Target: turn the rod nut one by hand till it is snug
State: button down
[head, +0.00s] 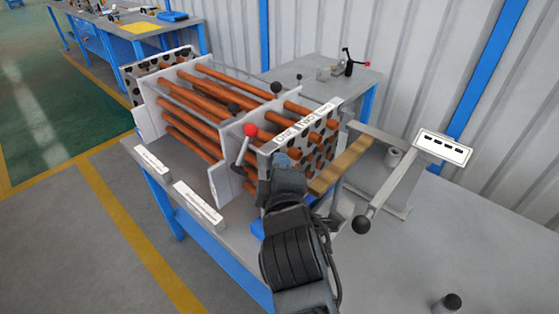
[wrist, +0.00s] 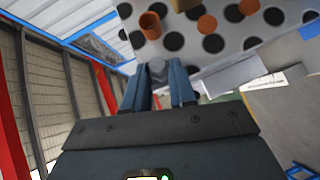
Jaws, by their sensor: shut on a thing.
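The flanged shell assembly stands on the bench, with copper-coloured tubes (head: 205,85) running to a pale end plate (wrist: 235,20) full of dark round holes.
A red-knobbed lever (head: 250,130) stands left of my gripper. A wooden bar (head: 342,165) juts out just right of it. A grey stand with a long handle (head: 382,188) and a white label plate (head: 443,148) are farther right. The bench's right front is mostly clear.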

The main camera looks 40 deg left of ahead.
jog(key=shift+w+d+m+g+h, duration=0.2)
jog(key=shift+m+g+h, duration=0.1)
jog(key=shift+m+g, duration=0.45)
jog(key=c, duration=1.3)
grip_release()
jog(key=shift+d, duration=0.1)
jog(key=o, duration=0.4)
jog(key=shift+r+g, duration=0.15)
jog(key=shift+g, duration=0.1)
jog(key=shift+s, duration=0.15)
jog(key=shift+b+v, duration=0.6)
jog(key=shift+v, duration=3.15)
